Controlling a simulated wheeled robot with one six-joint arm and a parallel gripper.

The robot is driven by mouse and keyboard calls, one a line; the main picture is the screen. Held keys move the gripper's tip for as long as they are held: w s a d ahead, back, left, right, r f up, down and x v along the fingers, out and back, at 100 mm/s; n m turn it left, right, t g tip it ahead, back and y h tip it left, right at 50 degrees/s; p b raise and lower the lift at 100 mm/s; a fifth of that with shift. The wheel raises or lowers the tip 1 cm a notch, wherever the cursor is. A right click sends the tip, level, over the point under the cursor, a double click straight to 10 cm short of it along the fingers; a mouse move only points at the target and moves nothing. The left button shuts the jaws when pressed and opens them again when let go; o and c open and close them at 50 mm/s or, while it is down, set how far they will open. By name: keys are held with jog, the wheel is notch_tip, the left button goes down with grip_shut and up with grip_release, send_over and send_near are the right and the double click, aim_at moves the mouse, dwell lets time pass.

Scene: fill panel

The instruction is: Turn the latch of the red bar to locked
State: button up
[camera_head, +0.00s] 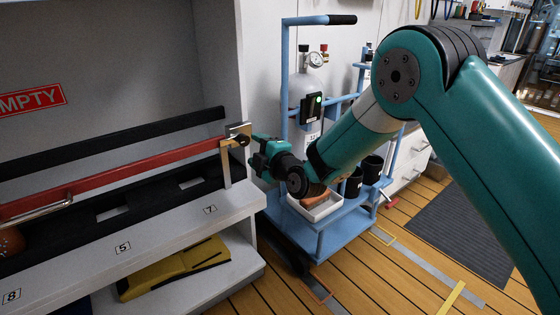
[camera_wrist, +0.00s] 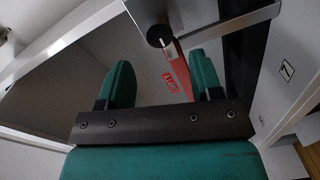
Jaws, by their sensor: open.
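The red bar (camera_head: 120,176) runs across the shelf unit in the head view, rising to the right. Its right end meets a pale metal bracket (camera_head: 226,165) with a latch plate (camera_head: 238,129) and a dark round knob (camera_head: 243,140). In the wrist view the knob (camera_wrist: 159,36) sits on a grey metal plate (camera_wrist: 220,27), with part of the red bar (camera_wrist: 182,72) below it. My gripper (camera_head: 255,148) is right beside the latch. Its two teal fingers (camera_wrist: 161,65) stand apart, with the knob ahead of the gap. I cannot tell whether they touch it.
Black bars (camera_head: 120,142) lie above and below the red bar. A red EMPTY sign (camera_head: 30,100) is on the back wall. A blue cart (camera_head: 330,225) with a gas cylinder stands close behind my gripper. Yellow object (camera_head: 175,268) lies on the lower shelf.

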jog(key=b+v, duration=0.3)
jog(key=v, duration=0.7)
jog(key=shift+s, duration=0.2)
jog(key=shift+d, duration=0.1)
